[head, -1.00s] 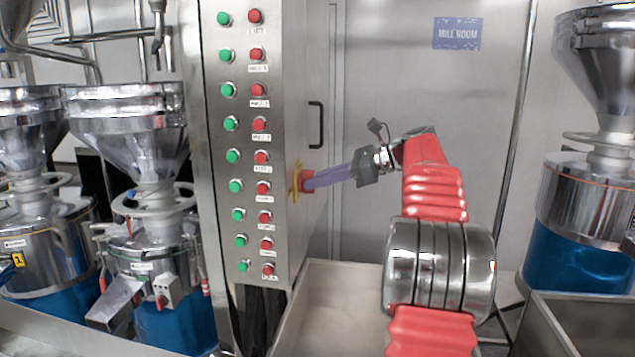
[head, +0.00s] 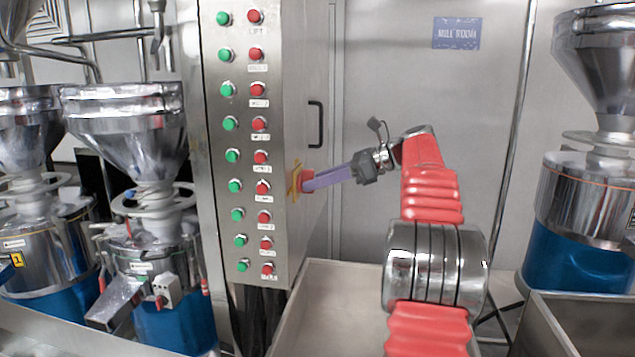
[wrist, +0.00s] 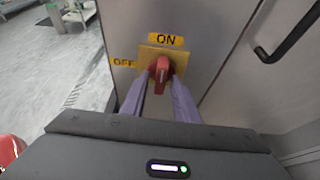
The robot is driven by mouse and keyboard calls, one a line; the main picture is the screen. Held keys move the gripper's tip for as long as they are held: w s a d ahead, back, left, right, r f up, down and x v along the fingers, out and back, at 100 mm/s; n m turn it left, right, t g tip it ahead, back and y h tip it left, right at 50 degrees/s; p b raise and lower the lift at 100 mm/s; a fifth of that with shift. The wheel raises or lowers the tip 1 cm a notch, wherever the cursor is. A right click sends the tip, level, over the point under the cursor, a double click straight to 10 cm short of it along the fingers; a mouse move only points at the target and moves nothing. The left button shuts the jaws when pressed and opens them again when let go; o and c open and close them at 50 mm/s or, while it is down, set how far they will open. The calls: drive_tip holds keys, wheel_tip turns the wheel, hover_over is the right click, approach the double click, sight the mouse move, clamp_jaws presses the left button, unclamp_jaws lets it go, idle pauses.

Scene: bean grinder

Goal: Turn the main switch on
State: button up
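The main switch is a red knob (wrist: 160,68) on a yellow plate (wrist: 178,54), on the side face of the steel control cabinet. Its handle stands roughly upright in the wrist view, below the ON label (wrist: 166,40); the OFF label (wrist: 123,62) is at left. In the head view, the red switch body (head: 307,181) shows beside the yellow plate. My gripper (wrist: 161,80) has its two purple fingers on either side of the knob, with what looks like narrow gaps beside the handle. It also shows in the head view (head: 308,182). The finger tips partly hide the knob's sides.
The cabinet front (head: 247,140) carries columns of green and red buttons. A black door handle (head: 316,124) is on the side face, above the switch. A steel trough (head: 335,290) lies below. Grinders stand at left (head: 140,200) and right (head: 590,170).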

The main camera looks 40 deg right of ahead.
drive_tip(key=shift+o, duration=0.3)
drive_tip(key=shift+r, duration=0.1)
drive_tip(key=v, duration=1.3)
drive_tip(key=shift+s+d, duration=0.25)
drive_tip(key=shift+d, duration=0.05)
